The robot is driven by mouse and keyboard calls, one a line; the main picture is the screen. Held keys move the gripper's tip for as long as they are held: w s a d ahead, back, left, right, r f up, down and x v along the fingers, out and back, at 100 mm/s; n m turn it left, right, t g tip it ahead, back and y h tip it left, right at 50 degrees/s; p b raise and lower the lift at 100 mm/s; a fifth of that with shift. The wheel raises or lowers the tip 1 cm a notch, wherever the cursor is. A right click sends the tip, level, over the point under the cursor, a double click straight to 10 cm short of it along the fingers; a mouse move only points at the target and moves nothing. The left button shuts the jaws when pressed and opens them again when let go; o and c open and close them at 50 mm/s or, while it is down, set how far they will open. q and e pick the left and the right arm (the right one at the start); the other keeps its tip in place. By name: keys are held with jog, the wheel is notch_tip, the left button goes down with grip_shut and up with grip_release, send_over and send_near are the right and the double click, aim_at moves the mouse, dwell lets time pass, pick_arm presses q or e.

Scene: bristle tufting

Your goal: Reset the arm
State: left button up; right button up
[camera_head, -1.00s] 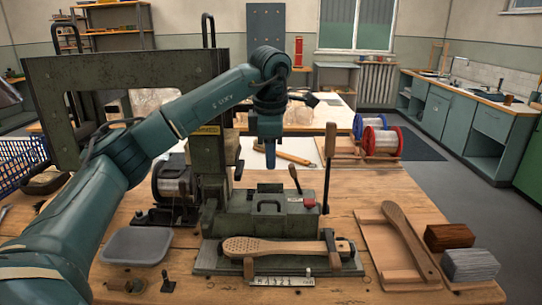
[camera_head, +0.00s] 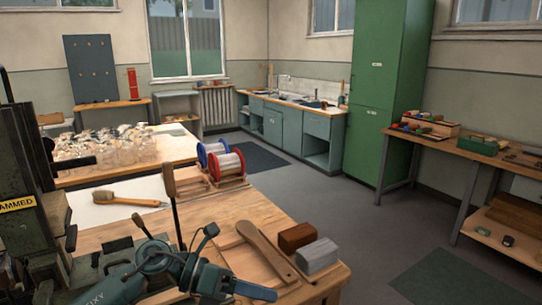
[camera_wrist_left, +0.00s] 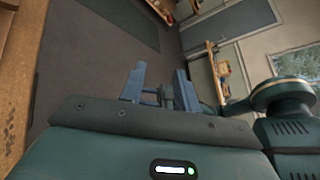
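My left arm enters the head view low at the bottom left. Its gripper (camera_head: 262,291) points right, beside the front part of the wooden bench (camera_head: 225,208). In the left wrist view the two blue-grey fingers (camera_wrist_left: 160,78) stand apart with nothing held between them. Behind them are dark floor and a wall, seen tilted. My right gripper shows in neither view.
A wooden brush body (camera_head: 268,250), a brown block (camera_head: 296,238) and a grey block (camera_head: 317,255) are close to the arm. The machine's upright lever (camera_head: 172,205) rises behind it. Wire spools (camera_head: 228,165) stand farther back. Open floor (camera_head: 370,215) lies right.

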pick_arm(q)
jog(key=s+a+f+m+t+y+p, duration=0.1)
jog(key=s+a+f+m+t+y, duration=0.2)
jog(key=m, duration=0.6)
jog(key=s+a+f+m+t+y+p, duration=0.1)
jog(key=s+a+f+m+t+y, duration=0.3)
jog(key=s+f+m, duration=0.4)
jog(key=s+a+f+m+t+y+p, duration=0.2)
jog(key=s+a+f+m+t+y, duration=0.2)
jog(key=f+m, duration=0.5)
jog(key=s+a+m, duration=0.1)
jog(key=m, duration=0.2)
jog(key=shift+s, duration=0.2)
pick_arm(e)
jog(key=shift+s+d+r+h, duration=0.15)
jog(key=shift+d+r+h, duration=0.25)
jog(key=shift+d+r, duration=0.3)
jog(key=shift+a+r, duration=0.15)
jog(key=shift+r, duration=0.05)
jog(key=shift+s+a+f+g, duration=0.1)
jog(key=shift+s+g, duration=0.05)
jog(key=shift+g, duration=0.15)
